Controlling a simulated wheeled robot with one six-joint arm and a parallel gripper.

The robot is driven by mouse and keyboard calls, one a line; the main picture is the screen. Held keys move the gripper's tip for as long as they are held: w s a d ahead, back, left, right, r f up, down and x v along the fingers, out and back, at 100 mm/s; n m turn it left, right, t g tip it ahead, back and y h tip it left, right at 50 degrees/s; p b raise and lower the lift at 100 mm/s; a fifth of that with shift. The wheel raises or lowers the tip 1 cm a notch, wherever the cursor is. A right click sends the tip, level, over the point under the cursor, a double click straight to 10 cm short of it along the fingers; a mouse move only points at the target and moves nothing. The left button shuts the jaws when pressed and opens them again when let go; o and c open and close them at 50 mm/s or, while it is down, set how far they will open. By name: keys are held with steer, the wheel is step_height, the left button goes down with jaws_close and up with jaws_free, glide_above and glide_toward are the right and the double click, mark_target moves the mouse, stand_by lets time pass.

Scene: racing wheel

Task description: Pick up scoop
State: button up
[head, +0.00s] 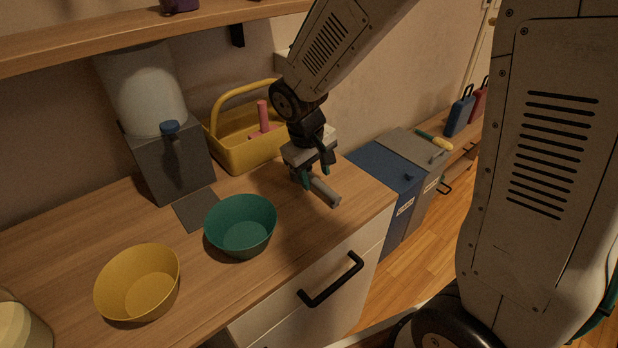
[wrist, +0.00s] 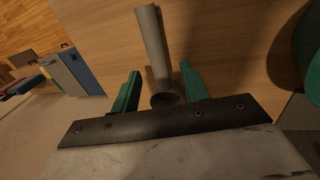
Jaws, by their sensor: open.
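The scoop (head: 325,190) is a grey tool on the right part of the wooden counter, its handle pointing toward the counter's front right corner. In the wrist view the grey scoop (wrist: 154,50) runs up from between my fingers, with a round dark part at its near end. My gripper (head: 315,176) is above the scoop, pointing down. In the wrist view my gripper's green fingers (wrist: 160,85) are apart, one on each side of the scoop, with a gap to each. Part of the scoop is hidden behind the gripper in the head view.
A green bowl (head: 240,226) and a yellow bowl (head: 138,283) stand to the left on the counter (head: 70,230). A yellow caddy (head: 236,150) stands behind my gripper, beside a grey dispenser (head: 168,160). A wooden shelf (head: 90,40) hangs above. Blue and grey bins (head: 385,170) are right.

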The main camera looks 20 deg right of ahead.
mark_target(316, 180)
steer(key=shift+w+d+f, duration=0.1)
steer(key=shift+d+f, duration=0.05)
steer(key=shift+f, duration=0.45)
steer(key=shift+d+f, duration=0.1)
steer(key=shift+f, duration=0.45)
jaws_close()
steer(key=shift+r, duration=0.15)
step_height(316, 180, up, 10)
